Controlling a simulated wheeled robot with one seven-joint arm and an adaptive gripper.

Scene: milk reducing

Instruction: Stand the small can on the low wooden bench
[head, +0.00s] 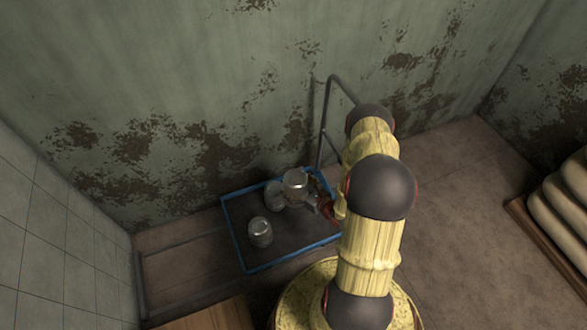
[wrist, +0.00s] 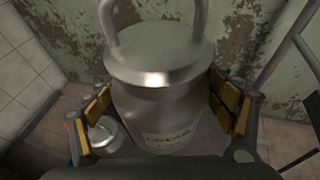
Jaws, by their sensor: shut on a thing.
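A metal can with a lid and a loop handle (wrist: 155,110), labelled with what looks like CREAM, stands upright between the fingers of my gripper (wrist: 172,112). The padded fingers are shut on its sides. In the head view this can (head: 295,183) is over the right back part of the blue-edged trolley (head: 234,238), with my gripper (head: 314,203) at its right. I cannot tell if its base touches the trolley. A light wooden top (head: 212,316), perhaps the low bench, shows in part at the bottom edge.
Another can (head: 260,232) stands at the trolley's front left, and one more (head: 273,195) is close beside the held can. The trolley's handle rises near the wall. Pale sacks (head: 562,215) lie on a wooden base at the far right. The floor between is clear.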

